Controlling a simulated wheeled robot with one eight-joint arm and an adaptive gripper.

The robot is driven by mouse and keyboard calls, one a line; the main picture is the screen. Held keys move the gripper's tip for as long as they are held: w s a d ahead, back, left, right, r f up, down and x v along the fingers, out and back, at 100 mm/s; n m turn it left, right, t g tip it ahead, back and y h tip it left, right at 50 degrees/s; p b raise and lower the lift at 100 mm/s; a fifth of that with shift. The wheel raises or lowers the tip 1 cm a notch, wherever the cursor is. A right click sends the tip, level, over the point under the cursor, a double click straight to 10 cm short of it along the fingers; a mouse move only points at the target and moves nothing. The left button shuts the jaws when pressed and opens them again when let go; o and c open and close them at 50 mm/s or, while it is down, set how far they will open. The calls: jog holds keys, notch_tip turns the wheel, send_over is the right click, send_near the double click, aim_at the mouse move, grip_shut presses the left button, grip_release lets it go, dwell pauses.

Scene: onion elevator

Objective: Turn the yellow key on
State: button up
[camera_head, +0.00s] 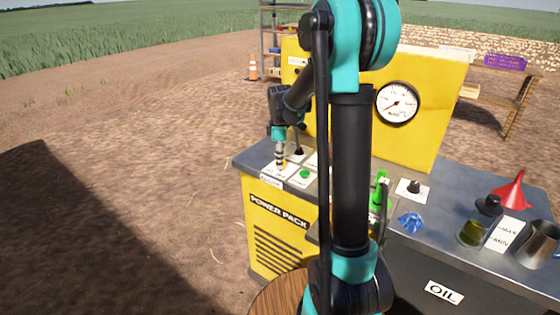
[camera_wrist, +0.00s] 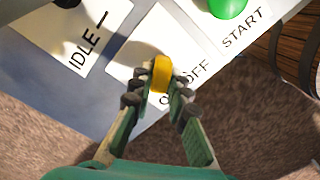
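The yellow key (camera_wrist: 161,75) stands on a white plate (camera_wrist: 136,64) in the wrist view. The word OFF shows on the plate at the key's lower right; the lettering beside it is partly covered by my fingers. My gripper (camera_wrist: 162,82) reaches down over the key, with one dark fingertip close against each side. It looks shut on the key. In the head view my gripper (camera_head: 280,160) is at the left front corner of the control panel and points down; the key cannot be made out there.
A green START button (camera_wrist: 228,6) is right of the key, and an IDLE plate (camera_wrist: 75,40) is on the left. The yellow power pack (camera_head: 275,220) carries the panel; a gauge (camera_head: 397,103) stands behind. A blue valve knob (camera_head: 411,222) and red funnel (camera_head: 511,193) are further right.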

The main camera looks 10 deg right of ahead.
grip_shut()
jog(key=shift+m, duration=0.4)
jog(key=m, duration=0.4)
jog(key=shift+w+m, duration=0.1)
jog(key=shift+m, duration=0.3)
jog(key=m, duration=0.6)
jog(key=shift+d, duration=0.1)
jog(key=shift+m, duration=0.3)
jog(key=o, duration=0.6)
grip_release()
